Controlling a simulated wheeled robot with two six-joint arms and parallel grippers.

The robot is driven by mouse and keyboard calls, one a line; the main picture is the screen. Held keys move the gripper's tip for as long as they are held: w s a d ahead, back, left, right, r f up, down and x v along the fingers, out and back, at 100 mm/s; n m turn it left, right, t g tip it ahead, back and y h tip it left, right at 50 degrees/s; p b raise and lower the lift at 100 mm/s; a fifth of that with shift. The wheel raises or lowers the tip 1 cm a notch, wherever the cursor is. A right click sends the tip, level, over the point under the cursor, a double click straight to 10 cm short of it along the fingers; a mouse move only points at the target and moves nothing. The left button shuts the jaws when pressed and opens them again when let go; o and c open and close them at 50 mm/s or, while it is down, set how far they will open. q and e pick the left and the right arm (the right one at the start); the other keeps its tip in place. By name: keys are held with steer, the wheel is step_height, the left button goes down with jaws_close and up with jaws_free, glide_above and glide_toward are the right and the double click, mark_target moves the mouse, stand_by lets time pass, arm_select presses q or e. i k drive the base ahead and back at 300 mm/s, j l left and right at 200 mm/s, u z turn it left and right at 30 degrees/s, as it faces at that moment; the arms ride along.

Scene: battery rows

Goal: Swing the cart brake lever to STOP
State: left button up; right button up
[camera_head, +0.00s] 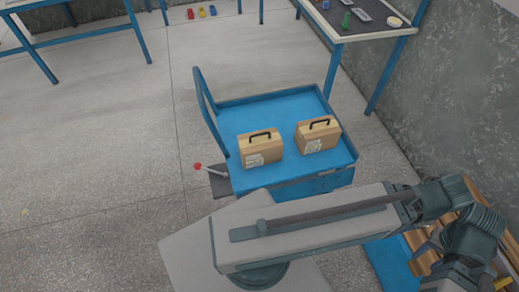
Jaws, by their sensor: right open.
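The cart brake lever (212,171) is a thin light rod with a red knob (197,166) at its end. It sticks out to the left from a dark plate (220,187) at the left side of the blue cart (270,105). No STOP marking can be read at this size. My right arm crosses the lower part of the view, and my right gripper (432,249) is at the lower right, open, partly hidden by its wrist. It is far from the lever and touches nothing of it. My left gripper is out of view.
Two tan cases (260,148) (317,134) with black handles stand on the cart. Wooden slats lie under my wrist at the lower right. A table (340,37) with small items stands at the back right, by a grey wall. The floor left of the lever is clear.

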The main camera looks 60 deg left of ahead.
mark_target(197, 167)
steer(key=u, duration=1.5)
steer(key=k+j, duration=0.15)
steer(key=k, duration=0.25)
steer(key=k+j, duration=0.15)
steer(key=k, duration=0.25)
steer(key=k+j, duration=0.15)
steer(key=k, duration=0.25)
